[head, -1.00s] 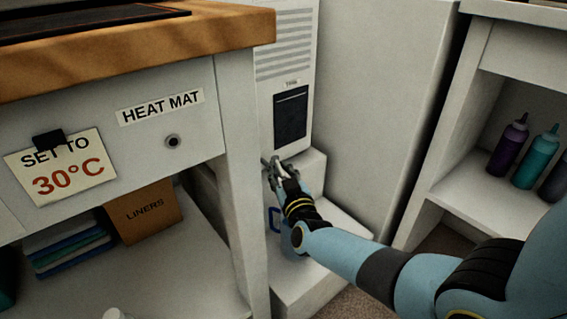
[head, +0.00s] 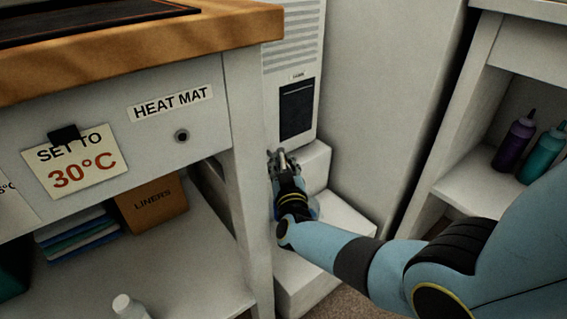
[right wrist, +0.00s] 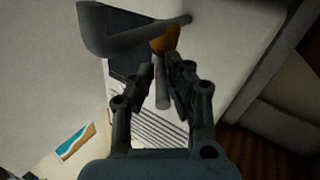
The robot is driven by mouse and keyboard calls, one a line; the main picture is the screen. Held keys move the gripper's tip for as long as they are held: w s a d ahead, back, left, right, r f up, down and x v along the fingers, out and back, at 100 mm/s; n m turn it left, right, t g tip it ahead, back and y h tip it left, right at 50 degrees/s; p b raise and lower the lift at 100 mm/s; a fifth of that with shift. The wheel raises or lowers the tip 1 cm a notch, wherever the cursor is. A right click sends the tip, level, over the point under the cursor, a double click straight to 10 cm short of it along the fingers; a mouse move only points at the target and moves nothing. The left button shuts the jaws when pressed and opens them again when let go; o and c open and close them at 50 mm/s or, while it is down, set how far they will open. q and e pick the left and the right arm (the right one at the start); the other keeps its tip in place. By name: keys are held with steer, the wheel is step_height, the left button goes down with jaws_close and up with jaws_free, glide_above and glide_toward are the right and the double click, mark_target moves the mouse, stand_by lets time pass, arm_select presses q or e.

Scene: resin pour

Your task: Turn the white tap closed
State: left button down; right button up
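The tap shows in the right wrist view as a grey curved pipe (right wrist: 130,38) with an orange-brown joint (right wrist: 165,39) and a pale grey lever (right wrist: 162,88). My right gripper (right wrist: 157,78) is open, with one finger on each side of the lever. I see gaps beside the lever, so the fingers do not look closed on it. In the head view my right gripper (head: 281,156) points up in front of the white cabinet and hides most of the tap. A small pale piece of the lever (head: 283,161) shows at its fingertips. My left gripper is out of view.
The bench leg (head: 247,190) stands close to the left of my right gripper. The white cabinet (head: 304,62) with vents and a dark panel rises behind it, above a white step (head: 345,222). A shelf at the right holds bottles (head: 513,143).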

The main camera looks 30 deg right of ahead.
steer(key=shift+o, duration=1.2)
steer(key=shift+a+f, duration=0.1)
steer(key=shift+s+a, duration=0.1)
steer(key=shift+s, duration=0.1)
steer(key=v, duration=1.1)
steer(key=shift+s+a, duration=0.15)
steer(key=shift+s, duration=0.1)
steer(key=shift+c, duration=0.2)
